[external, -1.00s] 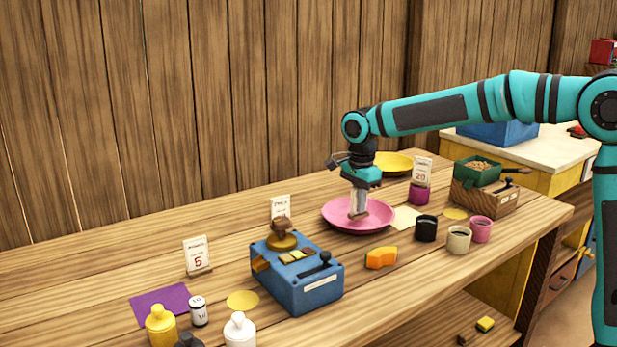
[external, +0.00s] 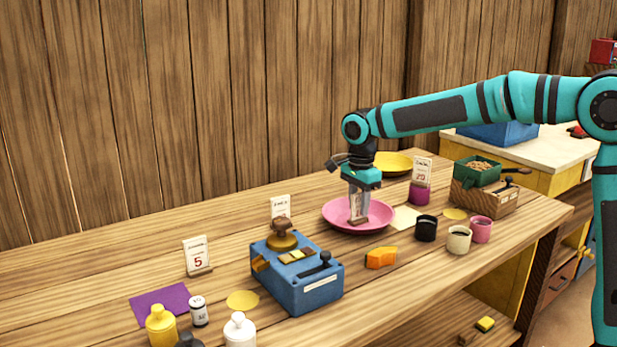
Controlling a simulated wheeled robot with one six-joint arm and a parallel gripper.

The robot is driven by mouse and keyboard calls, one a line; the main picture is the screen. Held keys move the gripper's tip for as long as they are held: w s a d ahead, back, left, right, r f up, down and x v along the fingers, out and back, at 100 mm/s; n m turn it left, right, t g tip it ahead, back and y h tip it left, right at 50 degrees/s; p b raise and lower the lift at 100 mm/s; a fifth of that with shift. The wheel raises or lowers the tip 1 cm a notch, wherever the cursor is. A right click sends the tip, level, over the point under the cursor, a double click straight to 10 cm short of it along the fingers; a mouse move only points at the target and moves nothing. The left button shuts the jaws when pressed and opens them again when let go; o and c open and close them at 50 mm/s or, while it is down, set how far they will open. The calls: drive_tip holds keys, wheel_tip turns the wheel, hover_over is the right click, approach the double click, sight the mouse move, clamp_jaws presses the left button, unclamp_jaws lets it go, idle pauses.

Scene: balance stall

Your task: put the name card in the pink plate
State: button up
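The name card (external: 357,208) is a small pale card on a brown wooden base. It stands roughly upright in the pink plate (external: 338,219), its base at or very near the plate's surface. My gripper (external: 358,204) points down over the plate, with its fingers around the card. The fingers hide part of the card, and I cannot tell whether they press on it or are apart from it.
A yellow plate (external: 392,163) lies behind the pink one. A blue scale (external: 298,280) stands at front left, an orange block (external: 381,258) in front. Dark (external: 426,229), cream (external: 459,240) and pink (external: 481,230) cups stand to the right. A price card (external: 198,256) stands at left.

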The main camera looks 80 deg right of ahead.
drive_tip(key=shift+r, duration=3.5)
drive_tip(key=shift+a+r, duration=0.15)
drive_tip(key=shift+a, duration=0.05)
drive_tip(key=s+a+r+n+t+h, duration=0.1)
drive_tip(key=s+a+r+n+t, duration=0.4)
drive_tip(key=a, duration=0.5)
drive_tip(key=s+a+r+n+t+h, duration=0.1)
drive_tip(key=s+a+r+n+t, duration=0.25)
drive_tip(key=a+r+n, duration=0.55)
drive_tip(key=s+a+r+n+t+y, duration=0.1)
drive_tip(key=s+a+n+t, duration=0.3)
drive_tip(key=s, duration=0.6)
drive_tip(key=s+a+r+n+t+y, duration=0.1)
drive_tip(key=s+a+r+n+t, duration=0.2)
drive_tip(key=s+a+n, duration=0.6)
drive_tip(key=shift+s+a+r+t, duration=0.15)
drive_tip(key=shift+s+a+t, duration=0.65)
drive_tip(key=shift+s+t, duration=0.15)
